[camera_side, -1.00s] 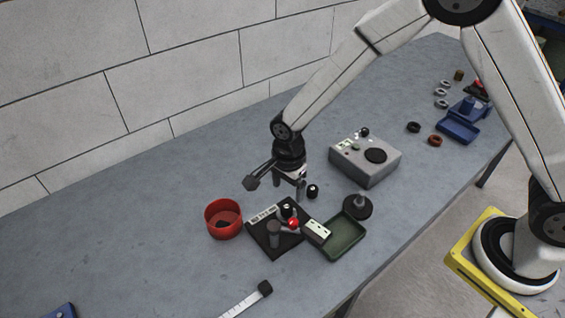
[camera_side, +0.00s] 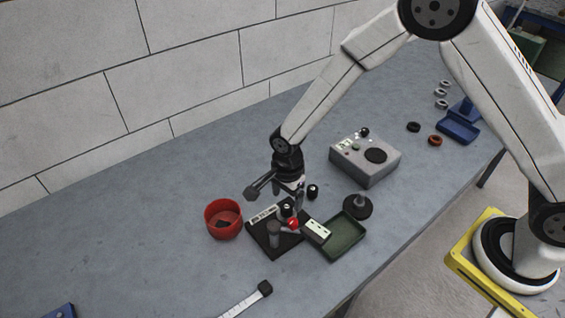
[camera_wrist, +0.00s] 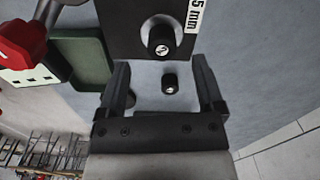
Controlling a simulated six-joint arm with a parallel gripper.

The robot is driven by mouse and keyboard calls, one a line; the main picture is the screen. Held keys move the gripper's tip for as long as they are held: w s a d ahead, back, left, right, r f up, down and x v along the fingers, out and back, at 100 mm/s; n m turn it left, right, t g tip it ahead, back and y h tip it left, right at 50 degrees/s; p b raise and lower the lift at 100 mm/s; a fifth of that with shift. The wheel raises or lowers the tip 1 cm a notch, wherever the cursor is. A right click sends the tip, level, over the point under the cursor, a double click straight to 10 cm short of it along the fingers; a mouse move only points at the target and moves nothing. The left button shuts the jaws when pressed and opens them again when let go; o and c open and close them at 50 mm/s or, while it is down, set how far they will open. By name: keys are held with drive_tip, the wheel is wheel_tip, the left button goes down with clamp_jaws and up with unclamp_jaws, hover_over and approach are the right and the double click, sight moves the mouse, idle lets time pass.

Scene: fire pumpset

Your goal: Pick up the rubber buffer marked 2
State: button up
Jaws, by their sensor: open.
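Two black buffers with white marks on their tops show; I cannot read the digits surely. One stands on the table (camera_side: 313,192) and shows between my fingers in the wrist view (camera_wrist: 170,83). The other stands on the dark fixture plate (camera_side: 265,243), by its label strip; this buffer (camera_side: 287,209) looks larger in the wrist view (camera_wrist: 162,46). My gripper (camera_side: 294,194) points down, open and empty, just above and behind the plate. In the wrist view my gripper's fingers (camera_wrist: 160,70) are apart and touch neither buffer.
A red-knobbed clamp (camera_side: 292,223) is on the plate. A red bowl (camera_side: 223,234) stands left, a green tray (camera_side: 344,250) and a black stand (camera_side: 358,207) right. A grey box (camera_side: 365,160) is behind.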

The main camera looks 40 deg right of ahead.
sight(286, 206)
drive_tip(key=shift+w+f, duration=0.1)
drive_tip(key=shift+f, duration=2.2)
clamp_jaws()
